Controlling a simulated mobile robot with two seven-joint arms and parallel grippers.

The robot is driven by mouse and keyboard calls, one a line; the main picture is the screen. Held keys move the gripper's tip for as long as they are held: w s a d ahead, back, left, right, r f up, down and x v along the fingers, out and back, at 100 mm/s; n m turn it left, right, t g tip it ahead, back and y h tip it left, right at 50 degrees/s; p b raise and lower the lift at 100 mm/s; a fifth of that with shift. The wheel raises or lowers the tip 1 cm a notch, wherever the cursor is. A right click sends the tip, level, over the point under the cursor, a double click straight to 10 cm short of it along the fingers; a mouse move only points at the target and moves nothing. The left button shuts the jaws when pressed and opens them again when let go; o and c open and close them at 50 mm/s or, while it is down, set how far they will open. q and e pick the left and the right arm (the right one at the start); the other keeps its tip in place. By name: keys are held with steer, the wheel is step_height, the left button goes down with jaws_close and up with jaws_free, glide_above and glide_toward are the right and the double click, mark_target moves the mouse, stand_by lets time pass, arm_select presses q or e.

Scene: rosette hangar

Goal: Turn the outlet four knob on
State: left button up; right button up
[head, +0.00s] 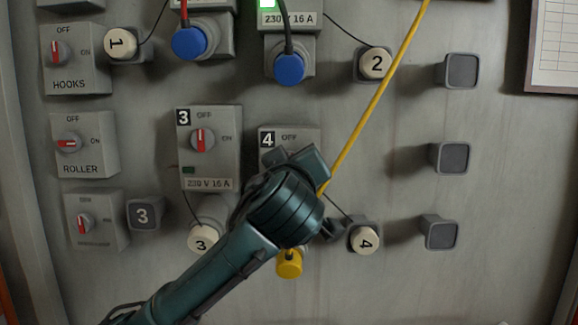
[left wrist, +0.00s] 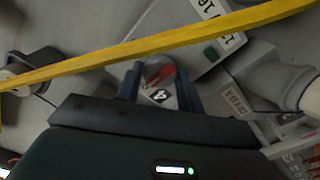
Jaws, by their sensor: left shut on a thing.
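The outlet four knob (left wrist: 158,72) is grey with a red pointer that lies slanted in the left wrist view. My left gripper (left wrist: 160,86) is shut on it, one finger on each side. In the head view my left gripper (head: 302,168) covers the knob and most of the outlet four box (head: 311,134). The box's "4" label and "OFF" mark show above the gripper. The small green lamp (left wrist: 210,53) on the box looks unlit in the left wrist view. A yellow plug (head: 289,264) shows below my arm. My right gripper is not in view.
A yellow cable (head: 375,95) runs diagonally close to my left gripper. Outlet three's box (head: 222,141) is left of it, with its knob pointing to OFF. Tag 4 (head: 364,239) hangs at the lower right. Square pegs (head: 450,158) stand on the right panel.

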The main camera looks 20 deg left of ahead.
arm_select(q)
steer(key=m+p, duration=1.2)
steer(key=m, duration=0.5)
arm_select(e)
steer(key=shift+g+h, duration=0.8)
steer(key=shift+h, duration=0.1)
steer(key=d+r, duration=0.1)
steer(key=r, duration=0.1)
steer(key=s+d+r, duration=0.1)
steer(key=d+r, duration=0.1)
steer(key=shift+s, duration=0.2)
arm_select(q)
steer(key=shift+f+m, duration=0.1)
steer(key=shift+m, duration=0.2)
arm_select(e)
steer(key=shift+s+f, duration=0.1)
arm_select(q)
steer(key=o, duration=1)
